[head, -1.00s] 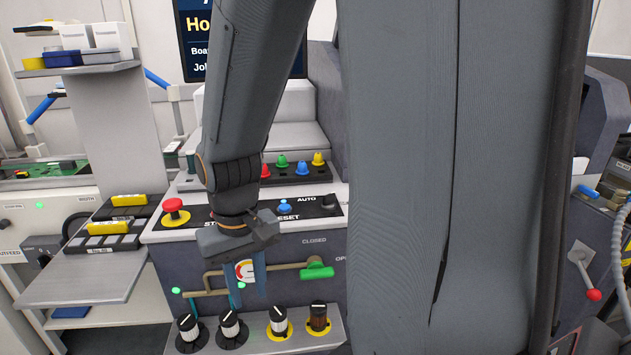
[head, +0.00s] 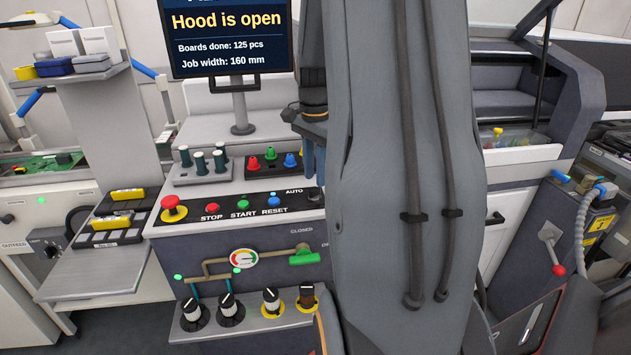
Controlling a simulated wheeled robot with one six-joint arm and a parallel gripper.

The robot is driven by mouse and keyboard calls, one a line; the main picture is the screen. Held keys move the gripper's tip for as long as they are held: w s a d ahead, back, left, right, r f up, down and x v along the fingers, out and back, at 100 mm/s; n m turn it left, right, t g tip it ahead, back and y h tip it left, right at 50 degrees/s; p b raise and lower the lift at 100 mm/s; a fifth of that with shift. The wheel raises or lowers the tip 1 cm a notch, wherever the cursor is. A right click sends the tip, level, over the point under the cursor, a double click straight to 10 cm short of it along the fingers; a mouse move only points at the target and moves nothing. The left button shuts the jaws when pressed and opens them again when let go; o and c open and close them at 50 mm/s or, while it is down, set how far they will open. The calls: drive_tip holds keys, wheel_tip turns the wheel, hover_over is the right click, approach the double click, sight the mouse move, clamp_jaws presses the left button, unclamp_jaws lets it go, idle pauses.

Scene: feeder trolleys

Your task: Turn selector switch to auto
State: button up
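The selector switch (head: 316,196) is a small black knob at the right end of the dark button strip, beside the "AUTO" label. My arm column hides the panel just right of it, and I cannot tell where its pointer is set. My gripper (head: 314,170) points down, with blue-grey fingers just above the switch in the picture. The fingers look close together from this side. I cannot tell their gap or whether they touch the knob.
The strip also carries a red emergency stop (head: 173,208) and the STOP, START and RESET buttons (head: 243,203). Coloured knobs (head: 270,155) and dark green pegs (head: 201,163) stand behind it. A green valve handle (head: 304,257) and several rotary knobs (head: 228,306) are below. The screen (head: 228,38) reads "Hood is open".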

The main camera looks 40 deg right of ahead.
sight(315, 187)
drive_tip(key=shift+f+p, duration=0.35)
drive_tip(key=shift+f, duration=1.55)
clamp_jaws()
drive_tip(key=n+p, duration=0.3)
drive_tip(key=n, duration=0.3)
drive_tip(key=shift+r, duration=0.1)
drive_tip(key=n+p, duration=0.2)
drive_tip(key=n, duration=0.3)
drive_tip(key=shift+n, duration=0.4)
